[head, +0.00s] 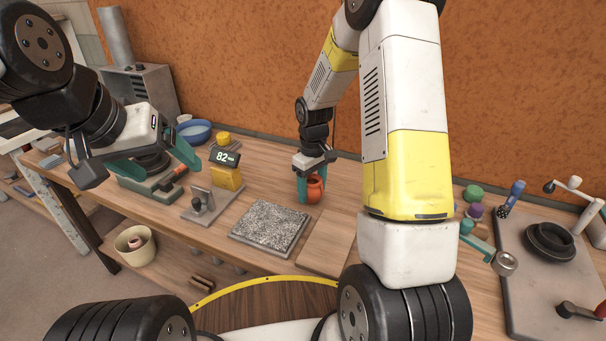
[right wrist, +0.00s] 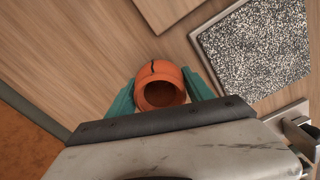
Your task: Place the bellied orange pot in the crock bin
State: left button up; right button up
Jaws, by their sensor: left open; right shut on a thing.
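The bellied orange pot (head: 315,189) is at the back of the bench, between the fingers of my right gripper (head: 309,188). In the right wrist view the pot (right wrist: 158,85) shows its open mouth and a dark line, perhaps a crack, on its side. The teal fingers of my right gripper (right wrist: 160,97) are shut on it from both sides. Whether the pot touches the bench is hard to tell. My left gripper (head: 155,160) is open and empty above the left part of the bench. A cream round bin (head: 121,247), likely the crock bin, stands low at the left with a pinkish piece inside.
A speckled slab (head: 269,227) lies mid-bench, with a wooden board (head: 327,243) beside it. A yellow scale reading 82 (head: 226,172) and a blue bowl (head: 195,131) stand behind left. A grey tray with a black ring (head: 549,242) is at right.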

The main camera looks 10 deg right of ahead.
jog(key=o, duration=1.5)
jog(key=shift+f, duration=0.15)
jog(key=shift+o, duration=0.2)
